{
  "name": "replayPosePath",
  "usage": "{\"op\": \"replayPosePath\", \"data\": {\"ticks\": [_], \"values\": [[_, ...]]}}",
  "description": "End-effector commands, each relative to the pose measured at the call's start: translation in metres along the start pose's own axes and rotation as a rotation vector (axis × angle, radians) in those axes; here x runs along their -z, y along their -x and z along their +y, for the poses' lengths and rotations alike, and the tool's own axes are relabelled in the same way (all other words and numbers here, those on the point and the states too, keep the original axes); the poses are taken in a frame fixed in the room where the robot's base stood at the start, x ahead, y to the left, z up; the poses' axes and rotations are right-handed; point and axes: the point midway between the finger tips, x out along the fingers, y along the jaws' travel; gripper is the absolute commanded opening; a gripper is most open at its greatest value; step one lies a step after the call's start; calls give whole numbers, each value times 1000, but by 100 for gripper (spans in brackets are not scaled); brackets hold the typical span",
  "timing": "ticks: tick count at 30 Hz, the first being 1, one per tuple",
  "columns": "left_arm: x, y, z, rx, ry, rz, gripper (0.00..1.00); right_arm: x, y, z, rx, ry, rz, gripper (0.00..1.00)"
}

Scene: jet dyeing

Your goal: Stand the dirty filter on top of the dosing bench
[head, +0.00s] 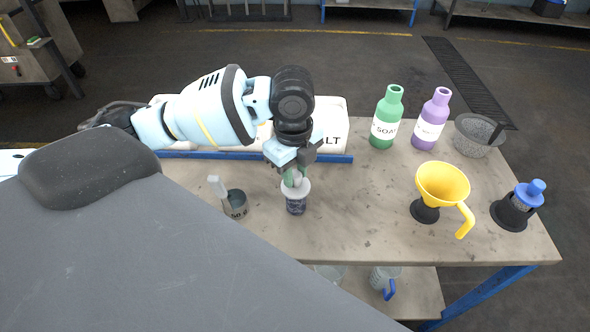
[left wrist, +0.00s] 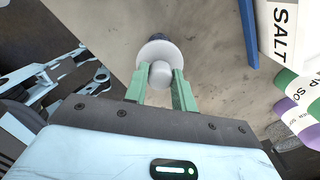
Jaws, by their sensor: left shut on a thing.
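The dirty filter (head: 296,204) has a dark mesh body under a white cap with a round knob. My left gripper (head: 294,178) points down over the dosing bench (head: 330,230) and is shut on the filter's knob. In the left wrist view, the green fingers of the gripper (left wrist: 160,84) sit on both sides of the knob, and the white cap of the filter (left wrist: 157,52) shows beyond them. The filter looks upright, low over the bench top. I cannot tell whether its base touches the surface. My right gripper is not in view.
To the right are a green bottle (head: 385,120), a purple bottle (head: 431,122), a mesh basket (head: 478,136), a yellow funnel (head: 441,184) and a blue-capped filter (head: 527,196).

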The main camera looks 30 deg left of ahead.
Motion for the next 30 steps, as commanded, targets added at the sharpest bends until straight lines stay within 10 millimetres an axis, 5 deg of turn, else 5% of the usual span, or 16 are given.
{"op": "replayPosePath", "data": {"ticks": [3, 4, 9, 20, 30], "values": [[0, -3, 0, 0, 0, 0, 0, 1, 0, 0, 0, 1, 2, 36], [0, -3, 0, 0, 0, 0, 28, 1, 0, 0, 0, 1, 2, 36], [0, -3, 0, 0, 0, 0, 48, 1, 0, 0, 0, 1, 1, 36], [0, 3, 0, 1, 0, 0, 48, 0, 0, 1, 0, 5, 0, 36], [0, 65, -1, 8, -1, -1, 48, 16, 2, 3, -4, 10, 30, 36]]}}
